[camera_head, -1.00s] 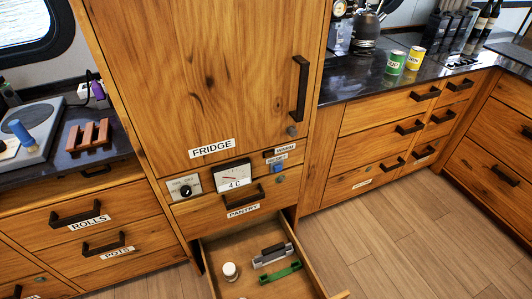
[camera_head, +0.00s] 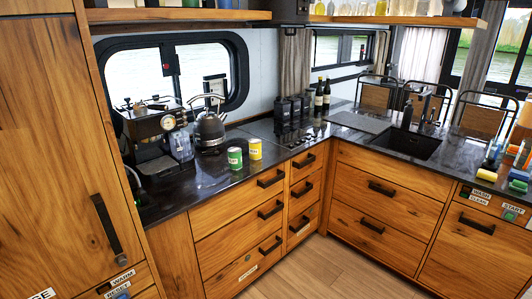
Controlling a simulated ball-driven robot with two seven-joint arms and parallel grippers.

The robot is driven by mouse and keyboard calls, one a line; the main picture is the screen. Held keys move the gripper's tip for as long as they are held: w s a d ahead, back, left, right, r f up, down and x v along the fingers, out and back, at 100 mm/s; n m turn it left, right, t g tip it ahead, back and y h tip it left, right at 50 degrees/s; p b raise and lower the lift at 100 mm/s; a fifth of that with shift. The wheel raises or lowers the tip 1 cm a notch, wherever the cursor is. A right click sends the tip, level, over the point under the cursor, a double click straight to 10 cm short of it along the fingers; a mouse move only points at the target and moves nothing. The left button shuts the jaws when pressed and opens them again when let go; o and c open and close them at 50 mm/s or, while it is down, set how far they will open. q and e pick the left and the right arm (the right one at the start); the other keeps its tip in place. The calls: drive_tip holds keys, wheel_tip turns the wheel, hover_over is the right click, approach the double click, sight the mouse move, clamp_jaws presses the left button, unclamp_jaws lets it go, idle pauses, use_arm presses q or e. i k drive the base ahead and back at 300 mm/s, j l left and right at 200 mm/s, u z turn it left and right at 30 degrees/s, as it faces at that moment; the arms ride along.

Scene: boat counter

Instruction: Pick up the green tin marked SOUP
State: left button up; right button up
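The green tin (camera_head: 235,159) stands upright on the dark counter, near its front edge. A yellow tin (camera_head: 255,149) stands just to its right, close beside it. The lettering on the green tin is too small to read with certainty. Neither of my grippers shows in the view.
A kettle (camera_head: 209,130) and a coffee machine (camera_head: 157,137) stand behind and left of the tins. Dark canisters (camera_head: 283,112) and bottles (camera_head: 319,96) are at the back corner. A sink (camera_head: 404,143) lies to the right. The fridge door (camera_head: 50,150) rises at left. Floor in front is clear.

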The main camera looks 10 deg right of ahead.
sight(234, 153)
drive_tip(key=i+l, duration=0.3)
drive_tip(key=l, duration=0.15)
drive_tip(key=i+l, duration=0.25)
drive_tip(key=l, duration=0.2)
drive_tip(key=i+l, duration=0.3)
drive_tip(key=l, duration=0.15)
drive_tip(key=k+z, duration=0.05)
